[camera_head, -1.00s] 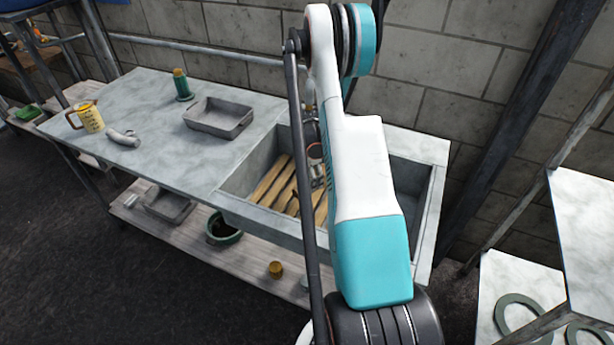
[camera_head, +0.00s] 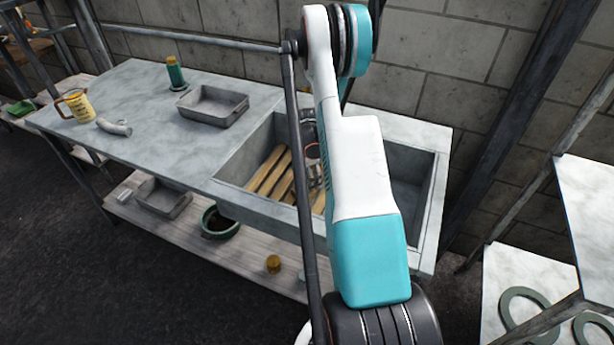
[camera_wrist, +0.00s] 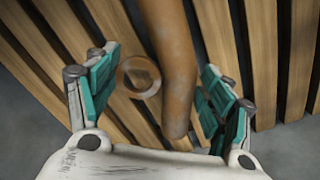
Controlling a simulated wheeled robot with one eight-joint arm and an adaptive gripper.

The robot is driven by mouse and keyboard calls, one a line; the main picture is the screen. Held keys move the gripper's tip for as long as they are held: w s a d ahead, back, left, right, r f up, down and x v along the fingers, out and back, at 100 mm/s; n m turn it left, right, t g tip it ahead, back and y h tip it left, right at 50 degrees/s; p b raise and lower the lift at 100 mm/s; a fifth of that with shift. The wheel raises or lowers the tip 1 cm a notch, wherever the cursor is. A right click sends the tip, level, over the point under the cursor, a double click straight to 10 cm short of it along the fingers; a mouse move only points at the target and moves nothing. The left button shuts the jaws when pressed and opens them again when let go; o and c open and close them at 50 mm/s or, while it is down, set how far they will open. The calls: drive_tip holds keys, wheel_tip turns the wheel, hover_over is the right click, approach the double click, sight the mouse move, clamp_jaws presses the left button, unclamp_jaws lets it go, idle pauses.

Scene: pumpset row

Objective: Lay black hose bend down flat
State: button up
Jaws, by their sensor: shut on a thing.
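A brown, rusty-looking bent tube (camera_wrist: 172,65) lies between the fingers of my gripper (camera_wrist: 155,95) in the wrist view. A round open ring end (camera_wrist: 139,76) shows just to its left. No black bend is clearly seen; this brown piece is the only bend at my gripper. My gripper is shut on it, above the wooden slats (camera_wrist: 268,60). I cannot tell whether the piece touches the slats.
A wall stands behind.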

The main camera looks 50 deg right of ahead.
drive_tip(key=shift+f+b, duration=0.3)
drive_tip(key=shift+f, duration=0.1)
drive_tip(key=shift+f+b, duration=0.3)
drive_tip(key=shift+f, duration=0.05)
drive_tip(key=shift+f, duration=0.1)
idle(0.3)
drive_tip(key=o, duration=1.3)
drive_tip(key=shift+r, duration=3.8)
